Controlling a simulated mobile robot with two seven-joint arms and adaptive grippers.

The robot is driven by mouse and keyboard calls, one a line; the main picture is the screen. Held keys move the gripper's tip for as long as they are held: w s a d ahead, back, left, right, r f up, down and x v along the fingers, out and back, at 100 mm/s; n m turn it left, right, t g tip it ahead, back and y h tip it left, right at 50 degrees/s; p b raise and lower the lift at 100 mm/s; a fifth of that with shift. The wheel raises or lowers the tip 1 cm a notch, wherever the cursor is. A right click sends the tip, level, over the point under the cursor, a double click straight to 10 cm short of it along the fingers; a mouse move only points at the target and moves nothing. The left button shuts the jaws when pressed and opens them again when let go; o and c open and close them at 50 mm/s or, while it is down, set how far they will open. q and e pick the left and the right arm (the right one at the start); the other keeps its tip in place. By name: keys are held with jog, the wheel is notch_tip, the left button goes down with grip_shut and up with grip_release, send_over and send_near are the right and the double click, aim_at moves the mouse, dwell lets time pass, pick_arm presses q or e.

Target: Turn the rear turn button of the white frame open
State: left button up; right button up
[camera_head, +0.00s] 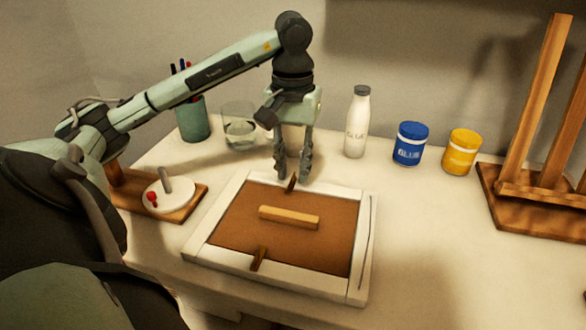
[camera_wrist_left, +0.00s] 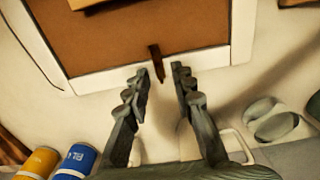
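The white frame (camera_head: 203,233) lies flat on the white table with a brown panel (camera_head: 240,230) inside it. The rear turn button (camera_head: 291,185), a small dark brown wooden bar, crosses from the panel onto the frame's rear rail; it also shows in the left wrist view (camera_wrist_left: 156,62). A similar front turn button (camera_head: 259,259) crosses the front rail. My left gripper (camera_head: 292,174) points down at the rear rail, open and empty. In the left wrist view its fingertips (camera_wrist_left: 159,71) are apart, with the button's outer end between them; contact cannot be told. My right gripper is not in view.
A light wooden bar (camera_head: 289,217) sits on the panel. Behind stand a pen cup (camera_head: 194,121), a glass (camera_head: 239,131), a white bottle (camera_head: 357,127), a blue jar (camera_head: 410,146) and a yellow jar (camera_head: 461,153). A wooden stand (camera_head: 530,205) is right. Table right of the frame is clear.

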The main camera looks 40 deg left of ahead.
pick_arm(q)
jog(key=shift+f, duration=0.2)
jog(key=shift+c, duration=0.5)
grip_shut()
